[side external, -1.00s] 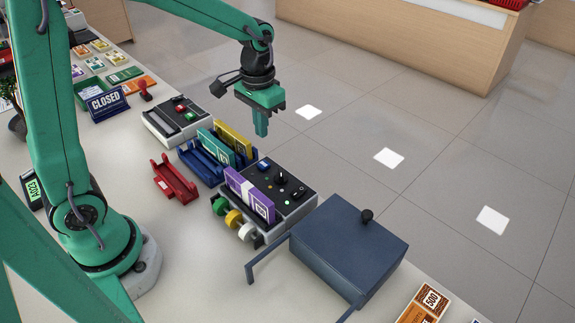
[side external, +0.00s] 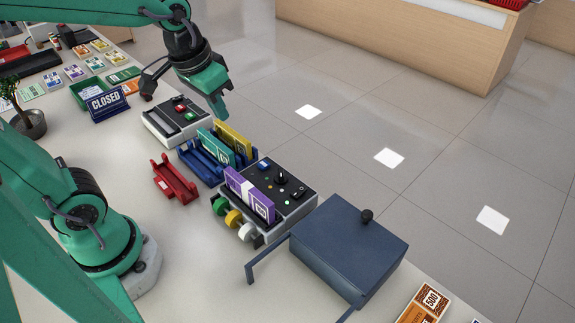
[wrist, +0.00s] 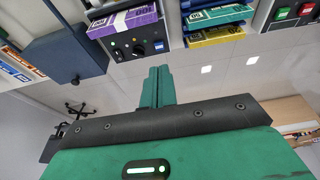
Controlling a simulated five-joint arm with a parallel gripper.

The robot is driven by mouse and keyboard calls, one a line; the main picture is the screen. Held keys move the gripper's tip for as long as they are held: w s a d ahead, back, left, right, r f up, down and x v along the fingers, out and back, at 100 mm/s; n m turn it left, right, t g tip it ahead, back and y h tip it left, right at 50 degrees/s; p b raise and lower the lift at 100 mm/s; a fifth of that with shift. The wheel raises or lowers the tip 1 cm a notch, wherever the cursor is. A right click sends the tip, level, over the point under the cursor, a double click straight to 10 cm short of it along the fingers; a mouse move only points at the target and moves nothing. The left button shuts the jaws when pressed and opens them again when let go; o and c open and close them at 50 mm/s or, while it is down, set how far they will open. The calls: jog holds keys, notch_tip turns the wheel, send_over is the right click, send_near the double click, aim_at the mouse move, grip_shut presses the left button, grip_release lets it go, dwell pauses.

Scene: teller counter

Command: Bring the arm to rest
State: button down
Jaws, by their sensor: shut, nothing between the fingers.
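My gripper (side external: 219,107) is shut and empty. In the side external view it hangs in the air at the upper middle, tilted, near the counter's far edge. It is above and beyond the slots that hold a teal bundle (side external: 216,148) and a yellow bundle (side external: 234,138). In the wrist view the closed fingers of my gripper (wrist: 157,80) point up the picture, apart from the things on the counter.
A black-topped panel with knobs (side external: 289,189) holds a purple bundle (side external: 249,195). A dark blue box (side external: 345,250) stands at the front right. A red holder (side external: 174,181), a button box (side external: 178,122) and a CLOSED sign (side external: 106,104) are near. Bare counter (side external: 190,260) lies at the front.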

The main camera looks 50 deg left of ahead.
jog(key=s+r+t, duration=0.1)
jog(key=s+t, duration=0.1)
jog(key=s, duration=0.4)
jog(key=shift+s+a+r, duration=0.25)
jog(key=shift+s, duration=0.1)
dwell(1.7)
